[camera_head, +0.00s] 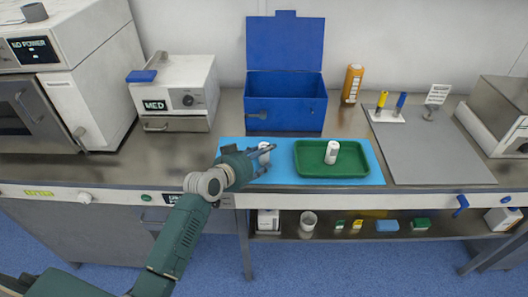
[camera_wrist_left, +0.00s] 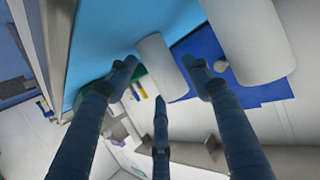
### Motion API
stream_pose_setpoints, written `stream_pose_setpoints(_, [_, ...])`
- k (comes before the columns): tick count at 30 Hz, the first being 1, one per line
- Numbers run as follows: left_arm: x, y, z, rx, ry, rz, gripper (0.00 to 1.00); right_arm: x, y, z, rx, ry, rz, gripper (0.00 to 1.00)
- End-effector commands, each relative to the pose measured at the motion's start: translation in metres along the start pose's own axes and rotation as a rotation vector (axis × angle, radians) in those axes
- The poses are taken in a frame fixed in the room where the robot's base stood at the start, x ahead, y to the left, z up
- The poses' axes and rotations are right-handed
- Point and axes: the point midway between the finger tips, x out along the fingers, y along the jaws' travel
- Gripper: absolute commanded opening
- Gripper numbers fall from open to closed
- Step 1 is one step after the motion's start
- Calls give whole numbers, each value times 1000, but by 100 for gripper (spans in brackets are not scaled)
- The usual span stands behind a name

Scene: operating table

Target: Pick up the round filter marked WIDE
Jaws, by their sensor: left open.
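A short white cylinder (camera_head: 265,152) stands on the light-blue mat, right by the fingers of my left gripper (camera_head: 264,163). A second white cylinder (camera_head: 332,152) stands in the green tray (camera_head: 310,168). No WIDE marking is readable on either. In the left wrist view my gripper (camera_wrist_left: 160,82) is open, its fingers spread. One white cylinder (camera_wrist_left: 162,68) shows between the fingertips and a larger-looking one (camera_wrist_left: 248,40) lies right of them. I cannot tell which is which from the head view, nor whether a finger touches one. My right gripper is not in view.
An open blue box (camera_head: 286,105) stands behind the mat (camera_head: 232,150). An orange bottle (camera_head: 352,83) is to its right. A grey mat (camera_head: 430,152) holds yellow- and blue-handled tools (camera_head: 388,108). A MED box (camera_head: 180,90) is at left. Small items sit on the shelf below.

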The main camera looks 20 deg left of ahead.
Motion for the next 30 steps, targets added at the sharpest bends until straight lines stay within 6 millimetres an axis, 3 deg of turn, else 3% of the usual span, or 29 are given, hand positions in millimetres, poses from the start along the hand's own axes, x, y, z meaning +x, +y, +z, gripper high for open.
stream_pose_setpoints(9, [7,0,1,0,-1,1,50,-1,0,0,0,0,0,49])
stream_pose_setpoints(15, [7,0,1,0,-1,0,13,-1,0,0,0,0,0,49])
stream_pose_setpoints(25, [6,0,-1,1,0,0,13,-1,2,1,0,-1,2,49])
stream_pose_setpoints(30, [1,0,-14,2,2,1,13,0,3,1,0,-1,3,49])
